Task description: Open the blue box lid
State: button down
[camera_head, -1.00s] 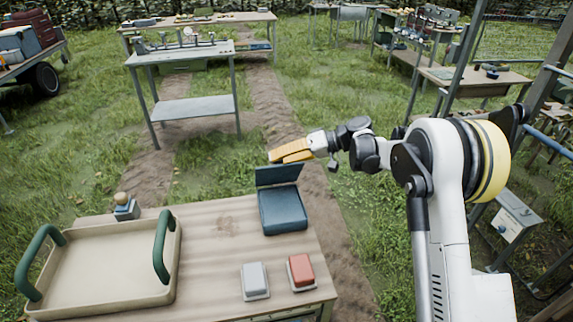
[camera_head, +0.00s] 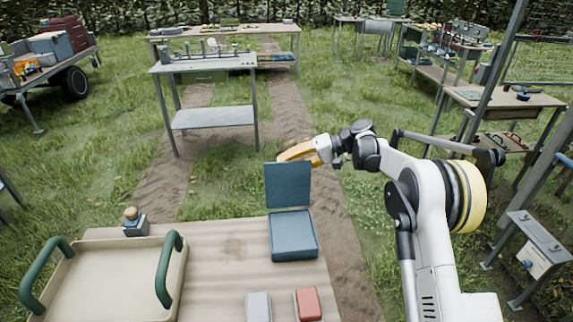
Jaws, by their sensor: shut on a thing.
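The blue box (camera_head: 293,236) sits near the far right edge of the wooden table. Its blue lid (camera_head: 288,185) stands about upright at the back of the box, so the box is open. My gripper (camera_head: 298,152) with its orange-yellow fingers is at the lid's upper right edge, shut on the lid. The fingertips are partly hidden behind the lid's top edge, so the exact contact is hard to see.
A beige tray (camera_head: 108,302) with green handles lies on the left of the table (camera_head: 225,252). A small stand with a knob (camera_head: 134,222) is behind it. A grey block (camera_head: 258,306) and a red block (camera_head: 308,304) lie in front of the box.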

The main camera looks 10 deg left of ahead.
jog(key=shift+w+d, duration=0.1)
jog(key=shift+d, duration=0.05)
jog(key=c, duration=1.4)
grip_release()
jog(key=shift+f, duration=0.1)
jog(key=o, duration=0.3)
jog(key=shift+w+d, duration=0.1)
jog(key=shift+d, duration=0.05)
jog(key=v, duration=1.1)
jog(key=shift+d+r, duration=0.2)
jog(key=shift+d, duration=0.15)
